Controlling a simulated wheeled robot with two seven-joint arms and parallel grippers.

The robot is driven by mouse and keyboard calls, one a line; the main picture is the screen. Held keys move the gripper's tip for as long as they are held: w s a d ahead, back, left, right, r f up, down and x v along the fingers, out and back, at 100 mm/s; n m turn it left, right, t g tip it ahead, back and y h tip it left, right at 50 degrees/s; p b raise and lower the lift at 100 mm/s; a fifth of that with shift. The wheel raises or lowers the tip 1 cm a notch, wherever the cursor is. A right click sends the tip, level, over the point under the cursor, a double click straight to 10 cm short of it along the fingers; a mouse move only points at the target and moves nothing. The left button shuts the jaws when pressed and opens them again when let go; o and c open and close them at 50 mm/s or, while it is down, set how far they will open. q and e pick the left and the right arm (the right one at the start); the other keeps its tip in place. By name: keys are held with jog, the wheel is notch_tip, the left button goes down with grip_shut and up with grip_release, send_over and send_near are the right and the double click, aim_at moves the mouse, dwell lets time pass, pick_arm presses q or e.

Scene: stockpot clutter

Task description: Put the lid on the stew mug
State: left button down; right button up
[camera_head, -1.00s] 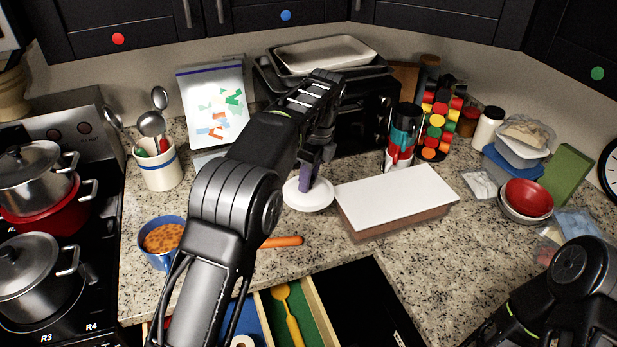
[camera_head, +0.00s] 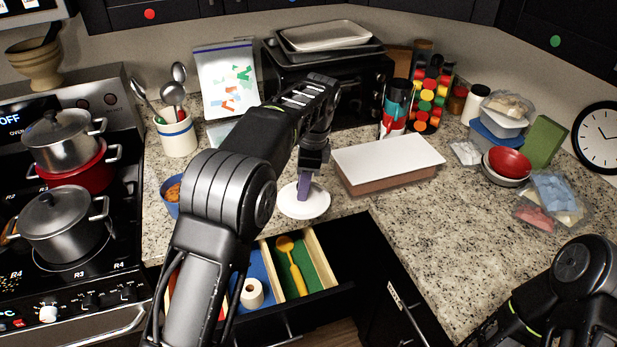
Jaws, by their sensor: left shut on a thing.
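The lid (camera_head: 304,203) is a white disc with a purple upright handle, just left of the flat box in the middle of the counter. My left gripper (camera_head: 305,176) is shut on the lid's handle from above. I cannot tell whether the disc touches the counter or hangs just above it. The stew mug (camera_head: 171,193) is blue with orange-brown stew inside and stands on the counter at the left, near the stove. My left arm hides most of its right side. My right arm shows at the lower right, but its gripper is out of view.
A flat box with a white top (camera_head: 388,158) stands right of the lid. An open drawer (camera_head: 322,290) with a yellow spoon (camera_head: 292,265) lies below the counter edge. A utensil crock (camera_head: 177,137) stands behind the mug. Pots (camera_head: 62,227) stand on the stove. The right counter front is clear.

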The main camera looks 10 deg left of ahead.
aim_at(290, 214)
pick_arm(q)
jog(key=s+f+n, duration=0.1)
jog(key=s+n, duration=0.1)
jog(key=n, duration=0.1)
jog(key=s+a+f+n, duration=0.1)
jog(key=n, duration=0.2)
jog(key=s+f+n+g, duration=0.1)
jog(key=s+n, duration=0.1)
jog(key=shift+s+a+n+h+b, duration=0.3)
jog(key=shift+n+h, duration=0.1)
jog(key=s+f+n+b, duration=0.4)
jog(key=f+n, duration=0.1)
jog(key=n, duration=0.1)
jog(key=shift+a+f+h, duration=0.2)
jog(key=shift+f+h, duration=0.2)
pick_arm(e)
jog(key=x, duration=0.2)
jog(key=d+x, duration=0.1)
jog(key=x, duration=0.1)
jog(key=shift+f, duration=0.25)
jog(key=shift+c, duration=0.5)
